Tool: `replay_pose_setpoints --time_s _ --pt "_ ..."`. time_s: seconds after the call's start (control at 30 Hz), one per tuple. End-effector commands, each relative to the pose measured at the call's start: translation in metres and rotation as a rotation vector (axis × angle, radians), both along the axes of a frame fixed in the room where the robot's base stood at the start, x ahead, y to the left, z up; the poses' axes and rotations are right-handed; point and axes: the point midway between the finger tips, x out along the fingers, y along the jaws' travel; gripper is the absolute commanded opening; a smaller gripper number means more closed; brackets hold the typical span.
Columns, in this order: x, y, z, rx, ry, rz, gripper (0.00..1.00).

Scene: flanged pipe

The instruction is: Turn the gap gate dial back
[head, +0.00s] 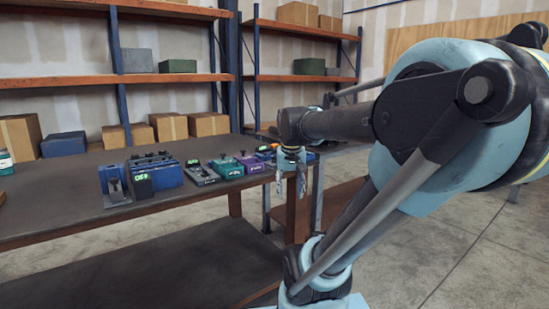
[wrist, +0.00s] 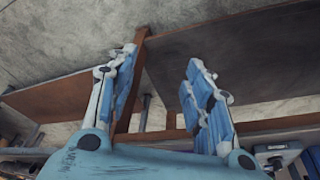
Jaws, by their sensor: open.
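Several small devices stand in a row on the dark workbench (head: 60,205) in the head view. A blue device with a green lit display (head: 142,186) is the largest, at the left. To its right come a grey device (head: 201,174), a teal one (head: 226,168) and a purple one (head: 250,164). I cannot tell which carries the gap gate dial; no dial is clear. My gripper (head: 290,186) hangs past the bench's front edge, pointing down. In the wrist view my gripper (wrist: 163,72) has its blue-padded fingers wide apart with nothing between them but the bench structure beyond.
A wooden bench leg (wrist: 141,88) and lower shelf (head: 190,260) lie below the top. Racks with cardboard boxes (head: 170,126) stand behind the bench. Open concrete floor (head: 430,250) lies to the right. More devices at the row's right end are partly hidden by my arm.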

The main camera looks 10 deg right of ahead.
Motion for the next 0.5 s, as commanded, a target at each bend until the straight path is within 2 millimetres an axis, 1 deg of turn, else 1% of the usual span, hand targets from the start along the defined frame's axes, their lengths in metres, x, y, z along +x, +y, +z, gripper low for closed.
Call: replay_pose_setpoints --time_s 0.03,0.17,0.2,0.37,0.5 --pt "0.017 0.000 0.015 -0.002 -0.006 -0.010 0.47" --pt "0.058 0.001 0.048 -0.004 -0.026 -0.045 0.47" --pt "0.071 0.001 0.058 -0.005 -0.032 -0.055 0.47" --pt "0.123 0.003 0.095 -0.009 -0.057 -0.098 0.47" --pt "0.170 0.005 0.123 -0.010 -0.079 -0.134 0.47"
